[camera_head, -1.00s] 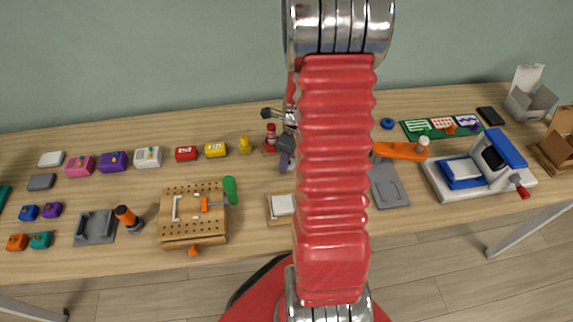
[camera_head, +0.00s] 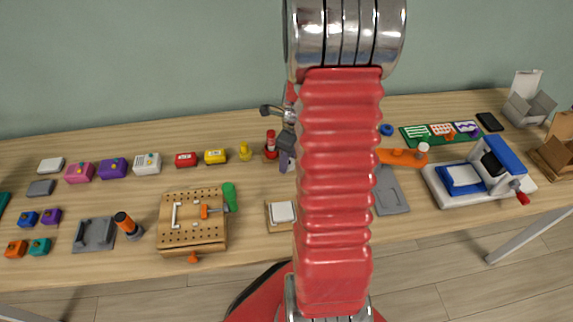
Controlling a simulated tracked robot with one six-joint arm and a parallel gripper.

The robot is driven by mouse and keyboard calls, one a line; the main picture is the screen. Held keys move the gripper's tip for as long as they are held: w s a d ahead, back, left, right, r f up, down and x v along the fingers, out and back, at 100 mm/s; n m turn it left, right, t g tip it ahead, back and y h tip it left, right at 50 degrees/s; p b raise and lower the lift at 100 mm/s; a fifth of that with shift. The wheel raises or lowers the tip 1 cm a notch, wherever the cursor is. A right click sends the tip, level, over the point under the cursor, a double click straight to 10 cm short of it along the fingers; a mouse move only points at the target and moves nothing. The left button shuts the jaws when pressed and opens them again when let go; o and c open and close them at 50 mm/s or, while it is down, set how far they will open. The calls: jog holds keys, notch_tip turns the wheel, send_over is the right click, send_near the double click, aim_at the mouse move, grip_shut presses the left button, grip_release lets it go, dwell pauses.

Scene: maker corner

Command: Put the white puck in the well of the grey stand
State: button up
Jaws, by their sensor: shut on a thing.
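My gripper (camera_head: 287,157) hangs over the back middle of the table, partly hidden behind my own red arm. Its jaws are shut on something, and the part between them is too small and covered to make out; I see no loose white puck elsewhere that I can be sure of. A flat grey base (camera_head: 391,192) lies right of my arm, with an orange bar (camera_head: 397,157) behind it and a white-topped piece at the bar's right end. I cannot tell whether this is the grey stand, and no well shows clearly.
A red bottle-like figure (camera_head: 270,146) stands close left of my gripper. A wooden pegboard block (camera_head: 180,236) and a grey tray (camera_head: 81,236) lie at left. A small wooden tray with a white pad (camera_head: 283,212) is front centre. A white-and-blue machine (camera_head: 442,189) stands at right.

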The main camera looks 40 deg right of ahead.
notch_tip(320, 180, up, 7)
jog(key=shift+f, duration=0.15)
jog(key=shift+c, duration=0.2)
jog(key=shift+w+a, duration=0.1)
dwell(0.4)
jog(key=shift+w+a+n, duration=0.15)
jog(key=shift+w+n, duration=0.05)
jog(key=shift+n, duration=0.2)
jog(key=w+a+r+n+g, duration=0.1)
jog(key=w+a+n, duration=0.7)
jog(key=a+n, duration=0.5)
jog(key=w+a+n+g, duration=0.1)
jog(key=w+a+n, duration=0.7)
jog(key=a+n, duration=0.6)
jog(key=n, duration=0.3)
jog(key=shift+a+r+n+g+h, duration=0.25)
jog(key=shift+r+n+g+h, duration=0.05)
jog(key=shift+r+n, duration=0.1)
jog(key=shift+w, duration=0.1)
